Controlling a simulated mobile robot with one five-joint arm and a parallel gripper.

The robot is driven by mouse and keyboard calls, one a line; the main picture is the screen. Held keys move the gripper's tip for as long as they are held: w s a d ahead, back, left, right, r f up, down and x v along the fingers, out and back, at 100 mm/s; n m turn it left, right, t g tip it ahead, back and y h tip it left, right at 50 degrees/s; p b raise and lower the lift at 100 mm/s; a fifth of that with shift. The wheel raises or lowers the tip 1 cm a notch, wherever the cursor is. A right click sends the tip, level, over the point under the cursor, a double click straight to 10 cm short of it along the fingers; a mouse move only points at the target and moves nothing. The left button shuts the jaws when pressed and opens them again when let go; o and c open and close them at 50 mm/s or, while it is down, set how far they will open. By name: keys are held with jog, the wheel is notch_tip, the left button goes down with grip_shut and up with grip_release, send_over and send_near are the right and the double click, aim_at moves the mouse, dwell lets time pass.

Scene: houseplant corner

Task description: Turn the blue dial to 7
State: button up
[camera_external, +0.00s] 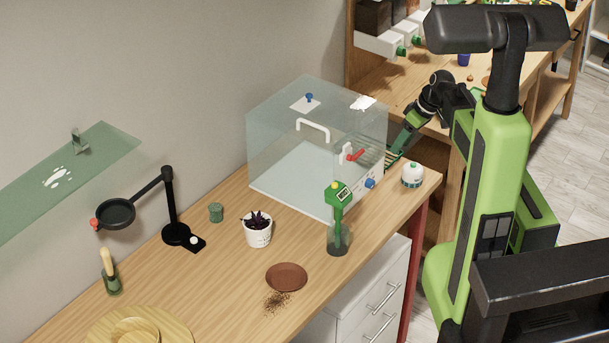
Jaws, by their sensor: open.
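A blue dial (370,183) sits low on the front face of a clear box (275,130) on the wooden table. Another blue knob (309,97) sits on a white plate on top of the box. Any numbers or pointer on either are too small to read. My gripper (391,158) is open, just right of the box and above and right of the front dial. It is apart from that dial, and nothing shows between its fingers, though they are small and partly seen through the box corner.
A red lever (355,155) is on the box front above the dial, and a white handle (313,127) is on top.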

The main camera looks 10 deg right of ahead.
aim_at(374, 183)
jog(key=b+x, duration=1.6)
jog(key=x, duration=0.1)
jog(key=shift+a, duration=0.15)
jog(key=shift+r, duration=0.1)
grip_shut()
